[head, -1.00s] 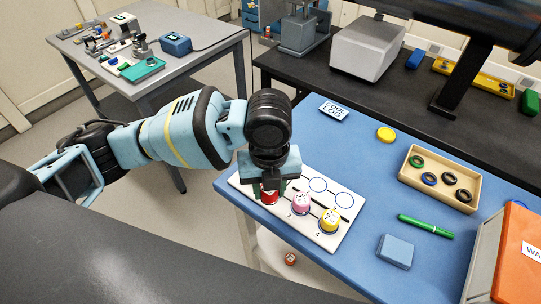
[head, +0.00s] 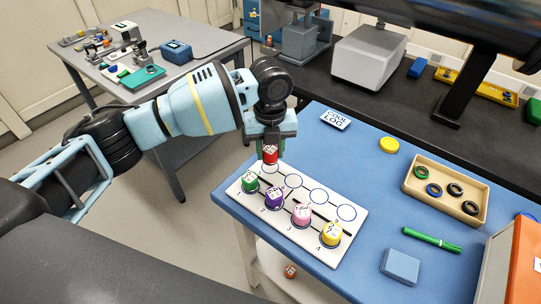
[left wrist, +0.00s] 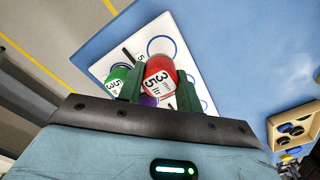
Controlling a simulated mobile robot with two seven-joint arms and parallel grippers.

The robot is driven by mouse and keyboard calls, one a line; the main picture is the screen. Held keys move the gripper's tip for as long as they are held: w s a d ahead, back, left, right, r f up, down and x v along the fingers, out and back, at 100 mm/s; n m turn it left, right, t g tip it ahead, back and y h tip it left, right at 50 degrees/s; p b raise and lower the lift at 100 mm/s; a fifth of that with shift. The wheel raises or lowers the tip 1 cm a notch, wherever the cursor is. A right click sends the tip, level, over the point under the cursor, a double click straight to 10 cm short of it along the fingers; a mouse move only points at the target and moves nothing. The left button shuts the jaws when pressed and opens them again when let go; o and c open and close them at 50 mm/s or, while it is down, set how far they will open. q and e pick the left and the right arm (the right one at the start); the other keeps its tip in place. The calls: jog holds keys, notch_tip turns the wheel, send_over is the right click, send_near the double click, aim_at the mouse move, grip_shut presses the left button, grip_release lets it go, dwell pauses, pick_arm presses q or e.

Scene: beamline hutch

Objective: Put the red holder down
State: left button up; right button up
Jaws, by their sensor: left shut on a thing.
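The red holder (head: 270,154), with a white label, is held upright between the fingers of my left gripper (head: 272,142). It is over the back-left part of the white board (head: 327,246), by the first circle; a gap below it is hard to judge. It also shows in the left wrist view (left wrist: 160,80). Green (head: 250,182), purple (head: 274,198), pink (head: 302,214) and yellow (head: 331,233) holders stand along the board's front row. The back row's outlined circles are bare. My right gripper is out of view.
The board lies on a blue table mat (head: 350,165). To its right are a yellow disc (head: 389,145), a tan tray (head: 475,208) with rings, a green marker (head: 432,239) and a blue block (head: 400,266). A small red item (head: 290,271) sits below the table edge.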

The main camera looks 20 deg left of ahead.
aim_at(270, 157)
pick_arm(q)
jog(key=shift+w, duration=0.1)
jog(key=shift+w+a, duration=0.1)
jog(key=shift+w, duration=0.15)
jog(key=shift+f, duration=1.75)
jog(key=shift+f, duration=0.2)
jog(key=o, duration=1)
jog(key=shift+r, duration=0.15)
notch_tip(270, 157, up, 12)
jog(key=shift+r, duration=0.1)
